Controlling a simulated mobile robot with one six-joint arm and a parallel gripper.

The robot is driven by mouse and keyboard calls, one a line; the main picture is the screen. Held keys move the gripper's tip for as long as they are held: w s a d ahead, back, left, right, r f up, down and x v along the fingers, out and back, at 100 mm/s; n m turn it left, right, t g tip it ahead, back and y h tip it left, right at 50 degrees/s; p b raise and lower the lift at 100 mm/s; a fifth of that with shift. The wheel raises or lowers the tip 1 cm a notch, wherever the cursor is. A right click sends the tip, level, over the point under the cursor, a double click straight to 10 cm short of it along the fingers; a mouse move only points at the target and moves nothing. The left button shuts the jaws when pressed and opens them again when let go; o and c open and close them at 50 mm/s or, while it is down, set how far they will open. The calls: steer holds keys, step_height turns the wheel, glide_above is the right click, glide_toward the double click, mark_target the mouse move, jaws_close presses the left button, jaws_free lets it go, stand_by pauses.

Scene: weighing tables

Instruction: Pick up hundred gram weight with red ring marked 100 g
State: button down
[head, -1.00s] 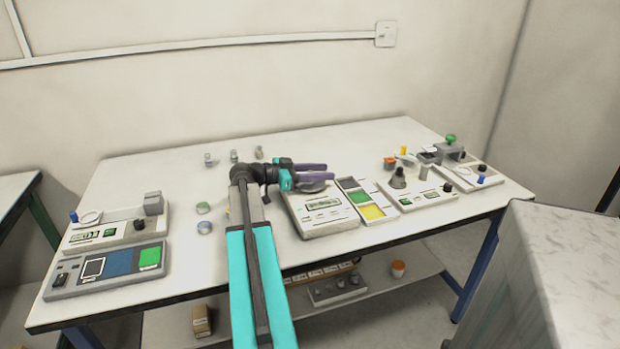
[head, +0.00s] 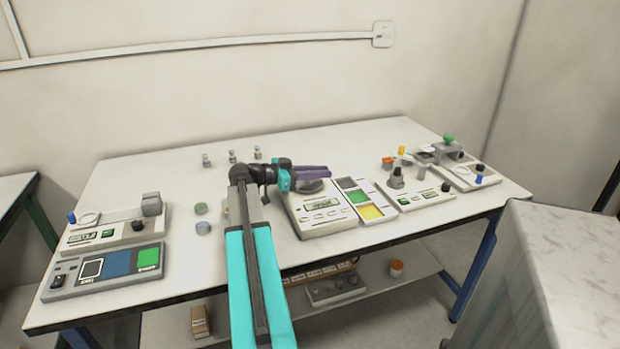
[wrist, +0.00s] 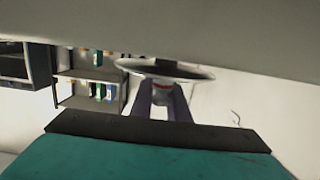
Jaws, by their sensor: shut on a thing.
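My gripper (head: 312,172), with purple fingers, is shut at the pan (head: 308,187) of the middle balance (head: 325,213). In the head view my fingers hide the weight.
A tray with green and yellow squares (head: 370,213) stands right of the balance. Another balance (head: 430,197) is further right. Several small weights (head: 231,157) stand behind my arm. A balance (head: 112,232) and a coloured panel (head: 104,271) are at the left.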

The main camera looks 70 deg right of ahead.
steer(key=shift+r, duration=0.15)
steer(key=shift+r, duration=1.55)
steer(key=a, duration=0.5)
steer(key=s+a+r, duration=0.1)
steer(key=a, duration=0.4)
steer(key=s+a+b, duration=0.1)
steer(key=a, duration=0.4)
steer(key=shift+s+a+r, duration=0.1)
steer(key=shift+s+r, duration=0.15)
steer(key=shift+a, duration=0.35)
